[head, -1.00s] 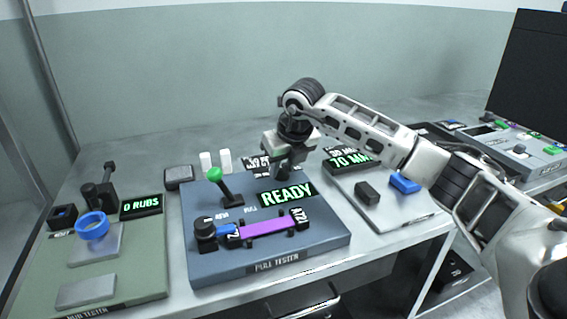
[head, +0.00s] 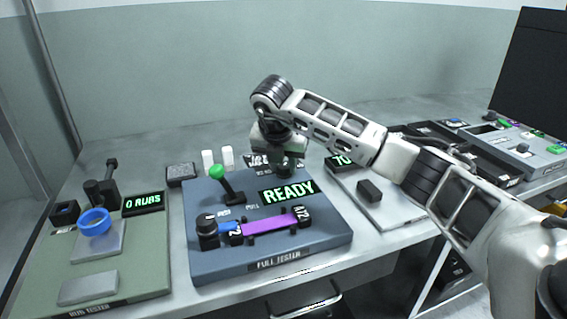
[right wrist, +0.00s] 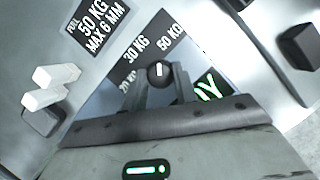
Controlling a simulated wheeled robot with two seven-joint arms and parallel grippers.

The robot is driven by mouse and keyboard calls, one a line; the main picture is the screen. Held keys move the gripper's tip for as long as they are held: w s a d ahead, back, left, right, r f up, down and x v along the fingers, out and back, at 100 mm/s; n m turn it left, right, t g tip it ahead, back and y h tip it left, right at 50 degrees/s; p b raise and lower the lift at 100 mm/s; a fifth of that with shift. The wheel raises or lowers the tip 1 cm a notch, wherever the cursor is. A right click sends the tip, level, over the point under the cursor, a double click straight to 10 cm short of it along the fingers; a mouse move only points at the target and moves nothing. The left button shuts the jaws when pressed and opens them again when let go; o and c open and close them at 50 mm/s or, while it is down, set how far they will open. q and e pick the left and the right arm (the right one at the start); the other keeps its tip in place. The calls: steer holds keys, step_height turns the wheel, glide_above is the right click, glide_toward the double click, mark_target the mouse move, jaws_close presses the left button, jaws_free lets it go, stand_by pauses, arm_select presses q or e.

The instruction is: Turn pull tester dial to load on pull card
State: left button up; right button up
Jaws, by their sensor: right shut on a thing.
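The blue pull tester (head: 215,262) stands on the bench, its screen (head: 288,191) reading READY. A purple strap (head: 268,226) lies across it between black clamps. Its dial is a black knob with a white mark (right wrist: 158,71), seen in the right wrist view under labels for 20, 30 and 50 KG. The mark points roughly upward in that view; which label it meets is unclear. My right gripper (right wrist: 160,82) is shut on the knob, one finger on each side. The pull card (right wrist: 97,24) beside the tester reads 50 KG, MAX 6 MM. My left gripper is out of view.
A lever with a green ball (head: 216,172) stands left of my right gripper on the tester. A green rub tester (head: 150,285) is at left. Two white blocks (head: 218,159) stand behind the tester. My right arm covers part of the grey device (head: 390,215) at right.

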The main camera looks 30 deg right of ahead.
steer(key=shift+m, duration=0.3)
steer(key=o, duration=1)
arm_select(q)
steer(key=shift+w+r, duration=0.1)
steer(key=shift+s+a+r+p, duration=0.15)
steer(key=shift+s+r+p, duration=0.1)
steer(key=shift+p, duration=0.8)
arm_select(e)
steer(key=v, duration=1.6)
steer(key=shift+w, duration=0.1)
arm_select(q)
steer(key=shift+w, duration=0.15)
